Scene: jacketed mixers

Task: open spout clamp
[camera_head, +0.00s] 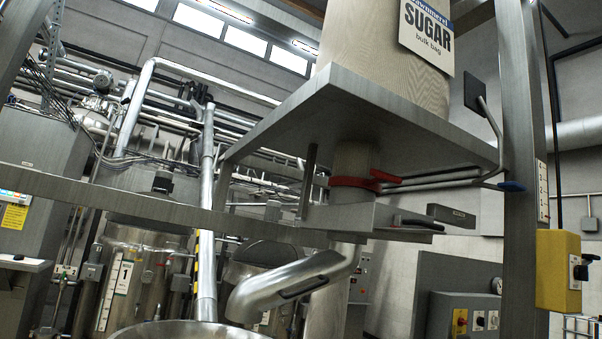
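The spout clamp (352,183) is a red band around the cloth spout (354,158), under the steel bag platform (345,105). A red piece at its right side meets grey rods (435,180) that run right, toward a blue-ended part (512,187) by the frame post. Whether the clamp is closed tight cannot be told. Below it sits a flat metal housing (340,217) with a black handle (415,222) at its right. My gripper does not show in this view.
A sugar bulk bag (385,60) stands on the platform. A steel chute (290,283) bends down left over a round vessel rim (190,331). Frame posts, a crossbar (130,205) and a yellow control box (558,271) bound the space.

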